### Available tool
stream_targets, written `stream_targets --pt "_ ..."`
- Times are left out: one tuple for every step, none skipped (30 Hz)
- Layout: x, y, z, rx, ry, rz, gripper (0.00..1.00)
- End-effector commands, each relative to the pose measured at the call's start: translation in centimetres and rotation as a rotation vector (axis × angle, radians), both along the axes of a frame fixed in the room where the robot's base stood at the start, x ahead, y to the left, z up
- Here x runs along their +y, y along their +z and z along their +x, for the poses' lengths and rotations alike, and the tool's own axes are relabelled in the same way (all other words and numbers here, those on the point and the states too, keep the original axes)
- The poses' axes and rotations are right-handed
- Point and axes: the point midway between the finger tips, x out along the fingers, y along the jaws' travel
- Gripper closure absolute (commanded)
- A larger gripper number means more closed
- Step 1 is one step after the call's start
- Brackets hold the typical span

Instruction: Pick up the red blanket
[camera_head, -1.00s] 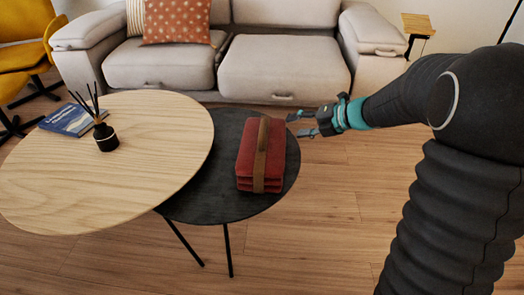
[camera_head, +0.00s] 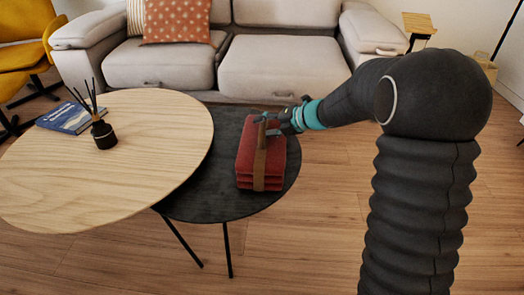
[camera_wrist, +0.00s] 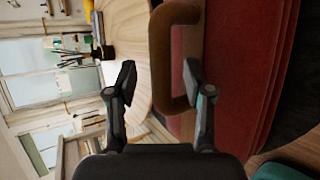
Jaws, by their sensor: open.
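The red blanket (camera_head: 244,163) is folded in a stack on the dark round table (camera_head: 190,205). A brown strap with an upright handle (camera_head: 260,150) runs around it. In the wrist view the red blanket (camera_wrist: 275,60) fills the right side and the brown handle (camera_wrist: 172,50) reaches between the fingers. My gripper (camera_head: 268,124) is at the top of the handle, at the blanket's far side. In the wrist view my gripper (camera_wrist: 159,76) is open, one finger on each side of the handle's bar. I cannot tell whether either finger touches it.
A light wooden round table (camera_head: 110,190) stands at the left, slightly overlapping the dark one. It holds a black reed diffuser (camera_head: 104,135) and a blue book (camera_head: 68,118). A light sofa (camera_head: 280,70) stands behind. The floor at the right is partly clear.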

Motion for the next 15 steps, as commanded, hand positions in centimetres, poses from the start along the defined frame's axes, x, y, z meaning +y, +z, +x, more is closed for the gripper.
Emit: stream_targets --pt "0.55 -0.61 0.27 0.001 0.001 -0.001 0.48" --pt "0.78 -0.72 0.38 0.001 0.001 -0.001 0.48" --pt "0.98 -0.81 0.5 0.001 0.0 0.0 0.48" --pt "1.07 -0.85 0.55 0.001 -0.001 0.0 0.48" --pt "1.11 -0.85 0.59 0.001 -0.001 0.0 0.48" --pt "1.1 -0.82 0.6 0.0 -0.001 0.0 0.48" --pt "1.08 -0.81 0.6 0.0 -0.001 0.0 0.48" --pt "1.07 -0.8 0.6 0.0 -0.001 0.0 0.48" --pt "1.06 -0.79 0.6 0.0 -0.001 0.0 0.48" --pt "1.06 -0.79 0.59 0.0 -0.001 0.0 0.48" --pt "1.06 -0.79 0.59 0.0 -0.001 0.0 0.56" --pt "1.06 -0.79 0.59 0.0 -0.001 0.0 0.66" --pt "1.06 -0.8 0.59 0.001 -0.002 -0.001 0.73" --pt "1.05 -0.8 0.59 0.001 -0.002 -0.001 0.81" --pt "1.05 -0.8 0.59 0.001 -0.002 -0.001 0.91"
